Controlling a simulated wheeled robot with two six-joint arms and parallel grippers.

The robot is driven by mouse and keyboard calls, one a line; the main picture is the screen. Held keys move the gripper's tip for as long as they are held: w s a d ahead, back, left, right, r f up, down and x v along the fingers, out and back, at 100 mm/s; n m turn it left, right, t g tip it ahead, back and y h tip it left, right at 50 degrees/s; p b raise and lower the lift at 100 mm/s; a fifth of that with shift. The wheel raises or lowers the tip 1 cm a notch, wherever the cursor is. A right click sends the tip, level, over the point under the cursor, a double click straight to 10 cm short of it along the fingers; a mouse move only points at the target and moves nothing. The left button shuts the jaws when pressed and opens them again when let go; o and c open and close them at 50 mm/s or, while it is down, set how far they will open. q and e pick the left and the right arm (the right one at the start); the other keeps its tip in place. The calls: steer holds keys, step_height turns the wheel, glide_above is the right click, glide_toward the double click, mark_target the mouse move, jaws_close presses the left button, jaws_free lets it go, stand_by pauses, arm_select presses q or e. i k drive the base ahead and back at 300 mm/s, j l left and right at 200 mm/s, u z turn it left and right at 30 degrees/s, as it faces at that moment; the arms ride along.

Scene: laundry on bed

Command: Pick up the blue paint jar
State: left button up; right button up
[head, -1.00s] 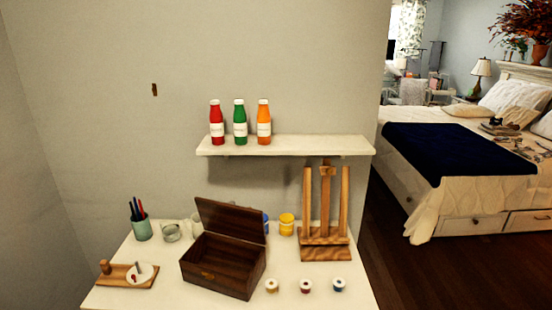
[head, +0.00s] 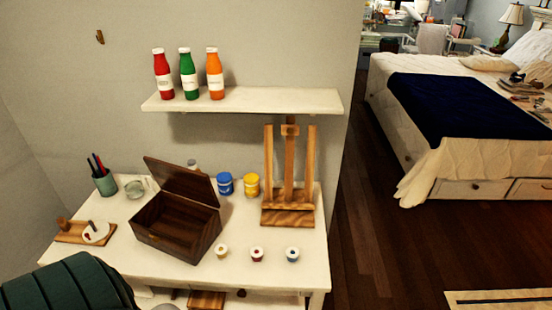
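The blue paint jar (head: 225,184) stands upright at the back of the white table (head: 318,262). It is just right of the open lid of the dark wooden box (head: 178,222) and just left of the yellow paint jar (head: 251,186). Its front shows clearly. A smaller white-lidded pot with a blue band (head: 292,256) stands near the table's front right edge. Neither of my grippers is in view.
A wooden easel (head: 288,190) stands right of the jars, under a white shelf (head: 260,100) with three bottles. Two other small pots (head: 221,252) stand at the front. A dark green ribbed object (head: 66,284) covers the lower left.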

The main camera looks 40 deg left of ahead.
mark_target(226, 191)
steer(key=i+l+z, duration=0.2)
steer(key=i+z, duration=0.15)
steer(key=i+l+z, duration=0.1)
steer(key=i+z, duration=0.25)
steer(key=i+u, duration=0.4)
steer(key=i+l+u, duration=0.15)
steer(key=u, duration=0.25)
steer(key=i+u, duration=0.15)
steer(key=u, duration=0.3)
steer(key=i+u, duration=0.15)
steer(key=u, duration=0.3)
steer(key=i+l+u, duration=0.1)
steer(key=u, duration=0.3)
steer(key=i+l+u, duration=0.15)
steer(key=u, duration=0.3)
steer(key=l+u, duration=0.25)
steer(key=u, duration=0.2)
steer(key=i+l+u, duration=0.2)
steer(key=u, duration=0.25)
steer(key=i+l+u, duration=0.15)
steer(key=l+u, duration=0.15)
steer(key=u, duration=0.15)
steer(key=i+l+u, duration=0.1)
steer(key=l+u, duration=0.2)
steer(key=u, duration=0.15)
steer(key=k+z, duration=0.15)
steer(key=i, duration=0.05)
